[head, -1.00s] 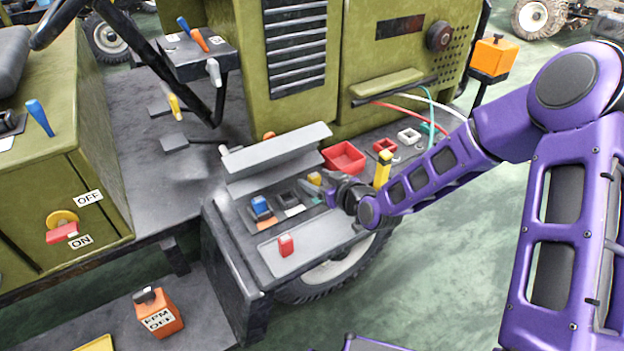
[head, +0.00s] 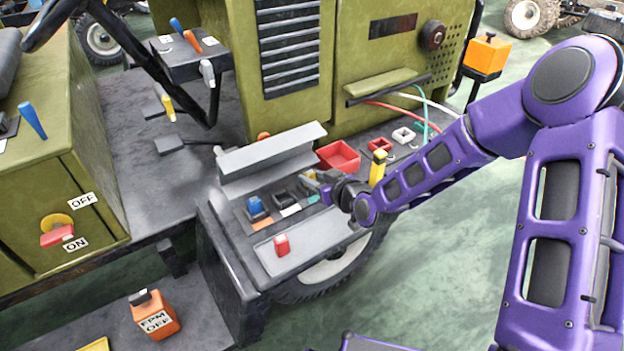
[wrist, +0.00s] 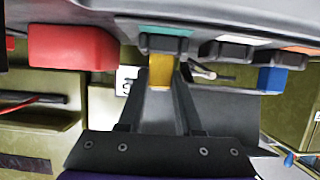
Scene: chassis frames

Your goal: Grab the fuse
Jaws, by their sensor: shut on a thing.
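A small yellow fuse (head: 308,174) stands at the right end of a row of fuse sockets on the dark bench. My gripper (head: 319,182) reaches it from the right, with its fingers around it. In the wrist view the yellow fuse (wrist: 160,73) shows between the two fingertips of my gripper (wrist: 160,80). The gripper is shut on it, and the fuse still appears to be at its socket by the teal strip (wrist: 165,31). A blue fuse (head: 256,206) stands at the left end of the row, with a black one (head: 283,198) between. A red fuse (head: 281,245) stands on the grey tray (head: 310,240).
A raised grey metal cover (head: 270,152) stands just behind the row. A red open bin (head: 339,156) and a yellow post (head: 378,167) are close to my wrist. Wires (head: 425,105) hang beyond. The space above the grey tray is free.

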